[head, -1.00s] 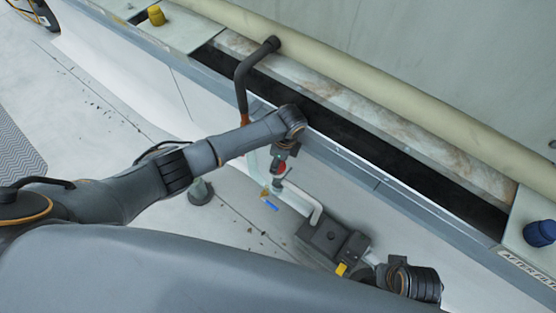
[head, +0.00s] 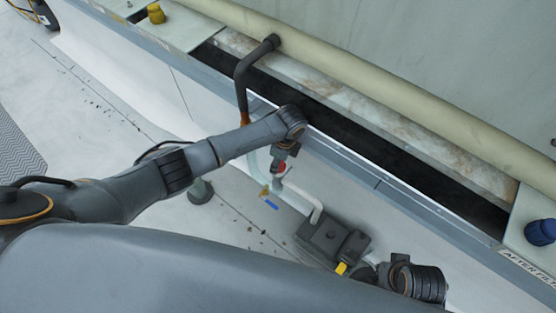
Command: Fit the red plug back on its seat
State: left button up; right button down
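The red plug (head: 282,167) shows only as a small red patch at the tip of my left gripper (head: 279,178), above a pale pipe (head: 300,200). The gripper points down over this pipe and covers most of the plug. The fingers are too small and hidden to tell whether they grip it. The seat cannot be made out clearly; a grey upright piece shows just under the gripper. My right arm's wrist (head: 418,283) is at the lower right, and its fingers cannot be made out.
A brass-coloured fitting (head: 264,191) and a blue handle (head: 271,206) are close below the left gripper. A dark box unit (head: 330,240) stands at the pipe's right end. A dark hose (head: 243,80) rises behind. Yellow (head: 156,14) and blue (head: 540,232) knobs sit on the ledge.

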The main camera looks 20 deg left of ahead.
pick_arm(q)
jog(key=shift+f, duration=0.3)
pick_arm(e)
jog(key=shift+s+r, duration=0.1)
jog(key=shift+r, duration=0.3)
pick_arm(q)
jog(key=o, duration=1.2)
jog(key=shift+c, duration=0.2)
pick_arm(e)
jog(key=shift+s, duration=0.1)
pick_arm(q)
jog(key=o, duration=0.5)
jog(key=shift+r, duration=0.15)
